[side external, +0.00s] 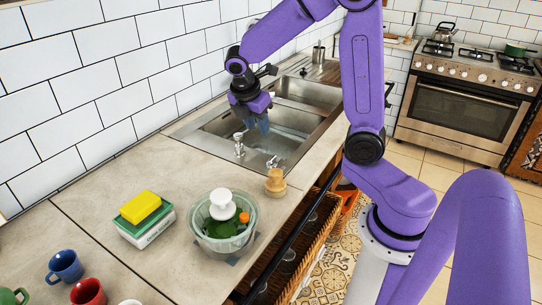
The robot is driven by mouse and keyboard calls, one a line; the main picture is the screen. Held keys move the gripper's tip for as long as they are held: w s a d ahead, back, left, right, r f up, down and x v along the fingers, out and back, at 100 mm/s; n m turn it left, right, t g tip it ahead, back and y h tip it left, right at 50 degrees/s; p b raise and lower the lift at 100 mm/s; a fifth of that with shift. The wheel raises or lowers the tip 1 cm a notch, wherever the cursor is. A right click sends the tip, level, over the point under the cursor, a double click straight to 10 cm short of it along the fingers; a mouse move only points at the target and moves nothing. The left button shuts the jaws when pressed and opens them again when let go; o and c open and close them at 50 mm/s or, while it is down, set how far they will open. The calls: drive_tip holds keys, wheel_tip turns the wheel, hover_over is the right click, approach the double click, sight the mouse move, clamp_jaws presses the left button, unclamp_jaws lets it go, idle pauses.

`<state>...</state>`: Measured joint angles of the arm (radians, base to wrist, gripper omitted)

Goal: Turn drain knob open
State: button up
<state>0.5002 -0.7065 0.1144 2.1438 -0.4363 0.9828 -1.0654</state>
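A metal sink (196,140) with two basins is set into the grey counter along the tiled wall. A small upright metal fitting (239,144) stands on the near rim of the sink. A second shiny metal fitting (274,161) lies to its right, close to the counter's front edge. I cannot tell which of the two is the drain knob. My gripper (257,125) hangs over the near basin with its fingers pointing down, apart from both fittings as far as I can see. Nothing shows between its fingers. Their gap is too small to judge.
A wooden brush (275,181) stands near the fittings.

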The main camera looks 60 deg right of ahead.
sight(272, 158)
drive_tip(key=x, duration=0.6)
drive_tip(key=d+x, duration=0.1)
drive_tip(key=x, duration=0.5)
drive_tip(key=d+r+x, duration=0.1)
drive_tip(key=x, duration=0.5)
drive_tip(key=shift+w+d+f, duration=0.15)
drive_tip(key=shift+w+f, duration=0.05)
drive_tip(key=shift+w, duration=0.15)
drive_tip(key=shift+c, duration=0.3)
clamp_jaws()
